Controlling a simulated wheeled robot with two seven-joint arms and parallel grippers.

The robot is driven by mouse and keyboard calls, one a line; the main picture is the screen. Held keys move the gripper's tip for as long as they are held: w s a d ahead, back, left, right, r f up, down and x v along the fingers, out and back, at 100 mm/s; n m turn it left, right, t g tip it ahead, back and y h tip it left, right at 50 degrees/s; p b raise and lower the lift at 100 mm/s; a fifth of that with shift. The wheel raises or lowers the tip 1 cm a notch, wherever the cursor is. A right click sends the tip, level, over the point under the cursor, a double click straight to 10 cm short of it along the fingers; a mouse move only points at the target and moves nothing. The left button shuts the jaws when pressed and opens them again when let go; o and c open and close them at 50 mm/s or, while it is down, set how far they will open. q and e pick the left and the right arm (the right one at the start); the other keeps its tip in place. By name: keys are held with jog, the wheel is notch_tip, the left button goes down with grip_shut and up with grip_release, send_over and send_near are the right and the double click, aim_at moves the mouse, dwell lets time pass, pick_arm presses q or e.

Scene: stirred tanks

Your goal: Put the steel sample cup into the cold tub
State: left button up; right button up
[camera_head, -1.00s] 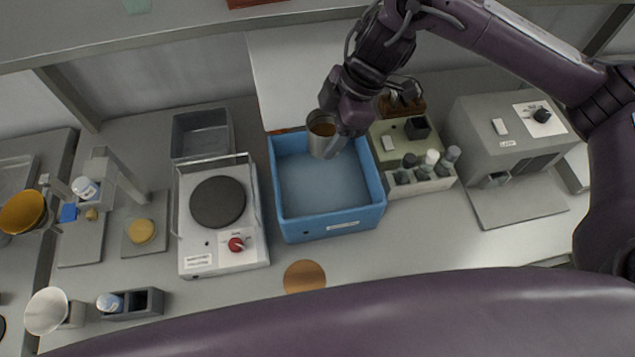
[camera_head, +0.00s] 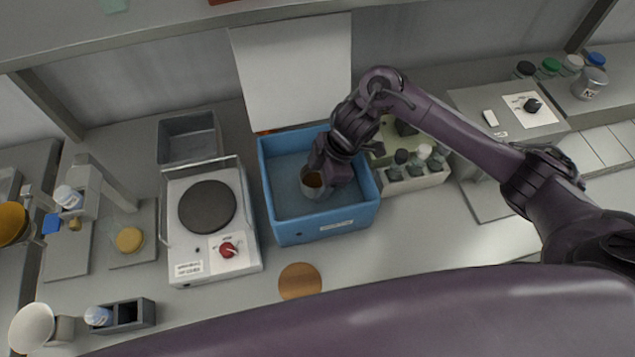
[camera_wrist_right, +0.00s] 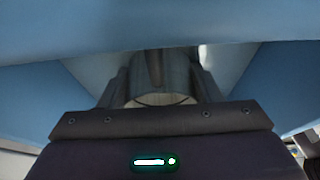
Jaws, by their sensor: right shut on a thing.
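The steel sample cup (camera_head: 312,186), with brown contents, is inside the blue cold tub (camera_head: 322,232), near its middle and upright or nearly so. My right gripper (camera_head: 322,176) reaches down into the tub from the upper right and is shut on the cup. In the right wrist view the cup (camera_wrist_right: 160,75) shows between the fingers, with the blue tub wall (camera_wrist_right: 160,30) beyond it. I cannot tell whether the cup's base touches the tub floor. My left gripper is not in view.
A hot plate (camera_head: 207,207) with a red knob stands left of the tub. A bottle rack (camera_head: 415,182) stands close on its right. A grey bin (camera_head: 188,138) is behind the hot plate, and a round brown disc (camera_head: 300,281) lies in front.

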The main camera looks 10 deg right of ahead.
jog(key=shift+f, duration=0.95)
jog(key=shift+f, duration=0.15)
jog(key=o, duration=1.2)
jog(key=shift+c, duration=0.2)
jog(key=v, duration=1.2)
jog(key=shift+r, duration=0.25)
